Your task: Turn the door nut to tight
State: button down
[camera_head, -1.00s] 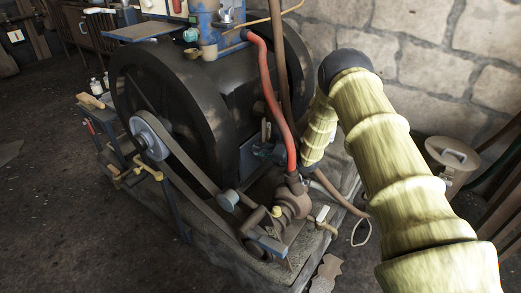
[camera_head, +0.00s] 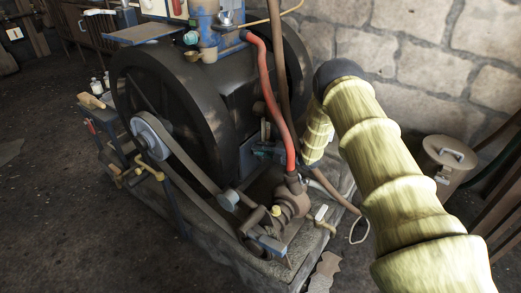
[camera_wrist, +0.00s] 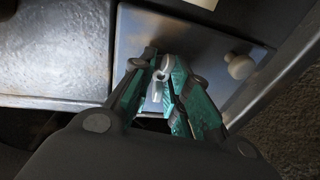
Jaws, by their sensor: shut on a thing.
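In the wrist view my gripper (camera_wrist: 158,80) has its green and black fingers closed around a small pale metal piece, which looks like the door nut (camera_wrist: 160,75). The fingers hide most of the nut, so I cannot tell how far it is turned. Behind it is a flat blue-grey door plate (camera_wrist: 205,50) with a round pale knob (camera_wrist: 240,66) at its right. In the head view my gripper (camera_head: 262,153) is small at the engine's side, partly behind the red hose. The blue-grey door plate (camera_head: 249,155) shows just left of it; the nut cannot be made out there.
The red hose (camera_head: 270,95) and a brown pipe (camera_head: 283,70) run close by my gripper. A large black flywheel (camera_head: 150,85) and belt (camera_head: 190,170) stand to the left. A stone wall (camera_head: 430,50) is behind, and a lidded bin (camera_head: 447,165) stands at right.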

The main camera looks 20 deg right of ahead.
jog(key=shift+s+a+f, duration=0.1)
jog(key=shift+a, duration=0.05)
jog(key=c, duration=1.3)
grip_release()
jog(key=v, duration=1.2)
